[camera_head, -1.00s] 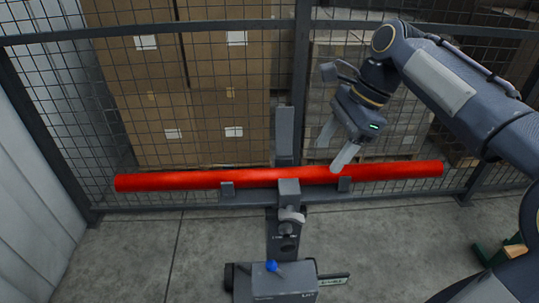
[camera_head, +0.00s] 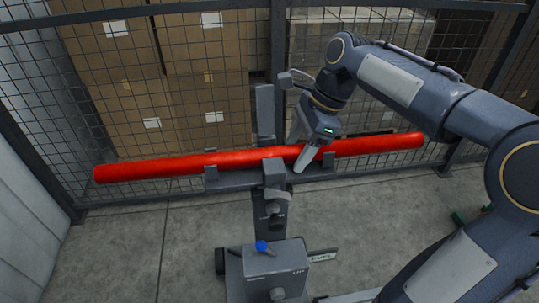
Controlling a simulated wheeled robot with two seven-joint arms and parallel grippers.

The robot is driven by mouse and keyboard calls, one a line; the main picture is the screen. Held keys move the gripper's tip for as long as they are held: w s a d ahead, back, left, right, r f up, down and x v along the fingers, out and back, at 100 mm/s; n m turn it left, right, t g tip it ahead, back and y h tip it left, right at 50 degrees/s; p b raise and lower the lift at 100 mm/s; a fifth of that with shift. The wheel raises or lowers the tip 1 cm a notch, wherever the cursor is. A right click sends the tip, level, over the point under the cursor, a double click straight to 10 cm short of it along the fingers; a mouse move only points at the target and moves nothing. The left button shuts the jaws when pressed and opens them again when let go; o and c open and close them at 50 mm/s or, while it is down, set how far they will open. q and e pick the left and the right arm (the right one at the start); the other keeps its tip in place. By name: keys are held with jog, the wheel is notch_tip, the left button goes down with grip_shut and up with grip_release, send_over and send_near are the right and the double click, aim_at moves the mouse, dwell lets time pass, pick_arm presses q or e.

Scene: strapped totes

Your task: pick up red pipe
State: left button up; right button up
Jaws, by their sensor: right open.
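The red pipe (camera_head: 190,165) is long and lies across a grey stand (camera_head: 228,180), its right end a little higher in the picture. Short grey lugs hold it front and back near the middle. My right gripper (camera_head: 301,153) is at the pipe just right of the stand's centre post. It is open and points down. One finger shows in front of the pipe. The other finger shows above the pipe's far edge, its tip hidden. I cannot tell whether either finger touches the pipe. My left gripper is not in view.
A wire mesh fence (camera_head: 70,120) stands close behind the pipe, with stacked cardboard boxes (camera_head: 205,70) beyond it. A grey base box with a blue knob (camera_head: 262,246) stands in front. The concrete floor (camera_head: 130,250) at left is clear.

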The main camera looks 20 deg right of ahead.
grip_shut()
jog(key=shift+r, duration=0.1)
jog(key=shift+r, duration=0.15)
jog(key=shift+r, duration=0.25)
notch_tip(320, 180, up, 2)
jog(key=shift+w, duration=0.1)
jog(key=s+r, duration=1)
jog(key=s, duration=0.4)
jog(key=shift+a+b, duration=0.25)
jog(key=shift+b, duration=0.05)
